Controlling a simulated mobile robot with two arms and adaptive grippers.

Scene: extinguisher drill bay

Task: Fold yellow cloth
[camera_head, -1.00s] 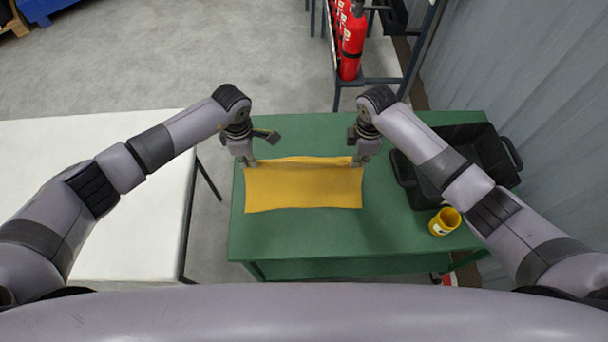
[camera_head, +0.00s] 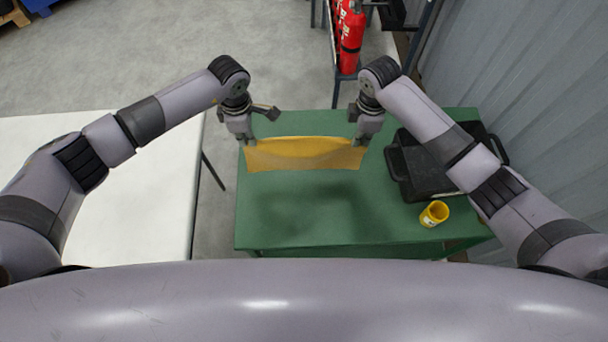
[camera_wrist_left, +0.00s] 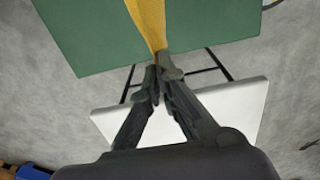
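The yellow cloth (camera_head: 305,154) hangs between my two grippers above the green table (camera_head: 300,215), with a shadow on the table below it. My left gripper (camera_head: 249,141) is shut on the cloth's left top corner. In the left wrist view the cloth (camera_wrist_left: 148,20) runs up from the closed fingertips of my left gripper (camera_wrist_left: 158,72). My right gripper (camera_head: 358,141) is at the cloth's right top corner and appears shut on it; its fingertips are small in view. The cloth's top edge sags slightly between the grippers.
A black bin (camera_head: 420,170) stands at the table's right, partly behind my right arm. A white table (camera_head: 160,190) is at the left. Red extinguishers (camera_head: 350,40) stand on a rack behind. The table's front middle is clear.

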